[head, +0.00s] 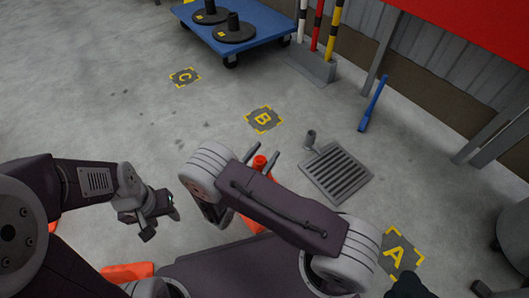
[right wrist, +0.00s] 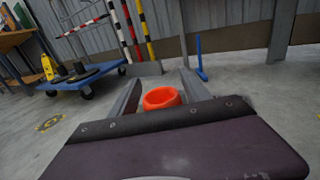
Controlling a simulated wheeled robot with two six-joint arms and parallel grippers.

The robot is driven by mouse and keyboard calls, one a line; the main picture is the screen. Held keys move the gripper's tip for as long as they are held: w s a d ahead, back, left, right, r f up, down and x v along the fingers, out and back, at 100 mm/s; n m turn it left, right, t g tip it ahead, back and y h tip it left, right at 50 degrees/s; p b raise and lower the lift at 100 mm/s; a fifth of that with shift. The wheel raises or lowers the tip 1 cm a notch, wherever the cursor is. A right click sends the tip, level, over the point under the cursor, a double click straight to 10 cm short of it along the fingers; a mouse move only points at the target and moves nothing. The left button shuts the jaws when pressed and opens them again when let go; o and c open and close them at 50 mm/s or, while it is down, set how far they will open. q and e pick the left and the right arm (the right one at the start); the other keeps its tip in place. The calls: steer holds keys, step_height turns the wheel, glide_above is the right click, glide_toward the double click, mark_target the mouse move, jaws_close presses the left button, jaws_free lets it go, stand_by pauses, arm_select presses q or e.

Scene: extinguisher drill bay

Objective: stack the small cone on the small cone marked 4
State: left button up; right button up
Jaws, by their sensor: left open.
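An orange cone (head: 260,162) shows its top between the fingers of my right gripper (head: 262,155); my right arm hides most of it. In the right wrist view its round orange top (right wrist: 162,98) sits between the two spread fingers (right wrist: 160,90), with a gap at the left finger. My left gripper (head: 158,212) is open and empty over the floor at the left. Another orange piece (head: 128,272), perhaps a cone base, shows at the bottom left, partly hidden by my body. No number 4 is readable on any orange piece.
Floor marks C (head: 185,77), B (head: 264,119) and A (head: 396,255) are bare in their visible parts. A floor grate (head: 336,173) lies right of the cone. A blue cart (head: 262,40) with black discs, striped posts (head: 317,25) and a blue bar (head: 373,104) stand behind.

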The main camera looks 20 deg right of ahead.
mark_target(256, 164)
steer(key=shift+o, duration=0.3)
steer(key=p+v, duration=0.5)
steer(key=v, duration=0.3)
steer(key=shift+s+a+r, duration=0.2)
steer(key=shift+s+a, duration=0.05)
steer(key=shift+s+a+f, duration=0.15)
